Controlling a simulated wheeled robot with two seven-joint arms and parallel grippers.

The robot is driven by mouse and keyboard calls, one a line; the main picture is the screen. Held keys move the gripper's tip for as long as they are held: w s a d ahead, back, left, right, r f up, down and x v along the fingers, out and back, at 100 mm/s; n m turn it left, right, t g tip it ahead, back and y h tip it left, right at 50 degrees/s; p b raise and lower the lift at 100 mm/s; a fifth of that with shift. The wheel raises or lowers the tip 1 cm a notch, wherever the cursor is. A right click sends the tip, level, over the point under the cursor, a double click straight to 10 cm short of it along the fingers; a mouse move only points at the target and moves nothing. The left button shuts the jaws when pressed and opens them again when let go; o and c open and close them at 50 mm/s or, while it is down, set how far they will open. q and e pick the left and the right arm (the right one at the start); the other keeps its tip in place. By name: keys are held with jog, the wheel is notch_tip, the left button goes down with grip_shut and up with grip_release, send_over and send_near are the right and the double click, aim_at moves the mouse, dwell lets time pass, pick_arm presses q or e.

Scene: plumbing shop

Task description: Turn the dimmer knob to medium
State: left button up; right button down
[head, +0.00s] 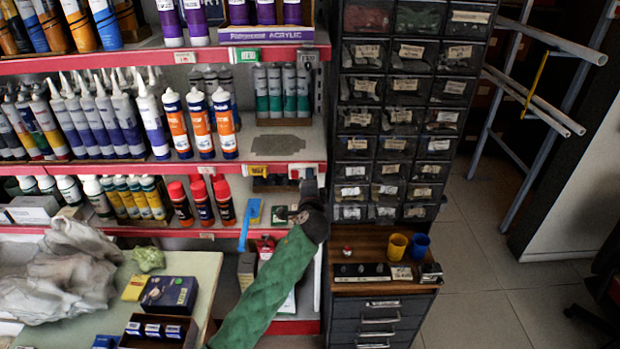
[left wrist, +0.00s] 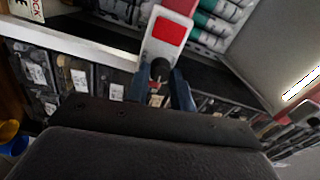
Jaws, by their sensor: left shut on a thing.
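My left arm, in a green sleeve, reaches up from the bottom of the head view. Its dark left gripper (head: 309,188) is at the right end of the red-edged shelf. In the left wrist view, a pale plate with a red square (left wrist: 169,32) stands in front of the gripper. A small round black dimmer knob (left wrist: 160,67) sits at the plate's lower end. The two blue fingers are on either side of the knob, and the gripper is shut on it. The knob's setting cannot be read. In the head view the knob is hidden or too small to tell. My right gripper is not in view.
Shelves (head: 280,165) of tubes and bottles fill the left. A labelled drawer cabinet (head: 384,127) stands close to the right of the gripper. Below it is a wooden top (head: 372,246) with yellow and blue cups. A table (head: 205,268) with boxes is at lower left.

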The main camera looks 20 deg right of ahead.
pick_arm(q)
jog(key=shift+m, duration=0.7)
grip_shut()
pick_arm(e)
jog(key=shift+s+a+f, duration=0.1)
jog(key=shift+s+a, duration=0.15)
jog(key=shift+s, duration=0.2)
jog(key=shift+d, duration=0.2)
pick_arm(q)
jog(key=o, duration=0.7)
grip_release()
jog(key=shift+d, duration=0.1)
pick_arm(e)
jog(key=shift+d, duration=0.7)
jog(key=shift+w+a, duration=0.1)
